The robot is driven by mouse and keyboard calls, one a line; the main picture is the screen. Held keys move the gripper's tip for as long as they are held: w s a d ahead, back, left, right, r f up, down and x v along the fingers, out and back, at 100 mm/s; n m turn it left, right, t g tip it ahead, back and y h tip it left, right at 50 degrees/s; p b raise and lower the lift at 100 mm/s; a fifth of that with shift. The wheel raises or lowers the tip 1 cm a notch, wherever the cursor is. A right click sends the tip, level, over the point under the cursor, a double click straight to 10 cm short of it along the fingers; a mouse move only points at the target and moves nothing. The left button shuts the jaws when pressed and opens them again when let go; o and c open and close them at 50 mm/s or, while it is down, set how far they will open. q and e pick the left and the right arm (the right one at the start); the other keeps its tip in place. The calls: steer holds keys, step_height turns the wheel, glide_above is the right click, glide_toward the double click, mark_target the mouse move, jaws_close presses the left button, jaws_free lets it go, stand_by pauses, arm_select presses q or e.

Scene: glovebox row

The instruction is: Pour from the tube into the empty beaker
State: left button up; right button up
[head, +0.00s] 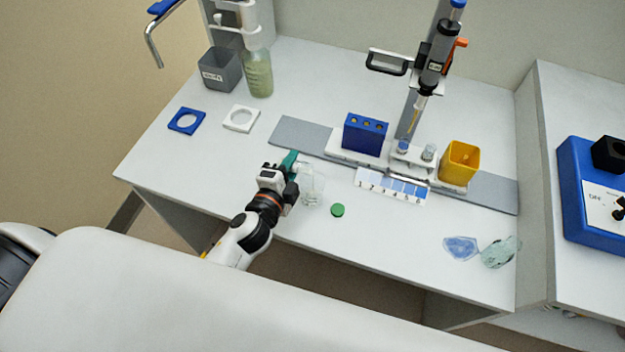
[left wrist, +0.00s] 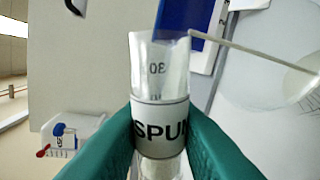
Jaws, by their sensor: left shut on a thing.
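My left gripper (head: 291,162) has green fingers and is shut on a clear tube (left wrist: 160,62). A clear glass beaker (head: 313,190) stands on the bench just right of the gripper in the head view, close to the tube. A large clear round shape at the right of the left wrist view looks like the beaker (left wrist: 262,70). A thin pale line crosses there; I cannot tell what it is. My right gripper is out of view.
A green cap (head: 338,210) lies right of the beaker. Behind stand a blue block (head: 366,134), a yellow cup (head: 459,162) and a pipette stand (head: 413,110). The left bench front is clear.

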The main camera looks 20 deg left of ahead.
arm_select(q)
steer(key=shift+r+m, duration=0.15)
steer(key=shift+m, duration=0.15)
stand_by(1.3)
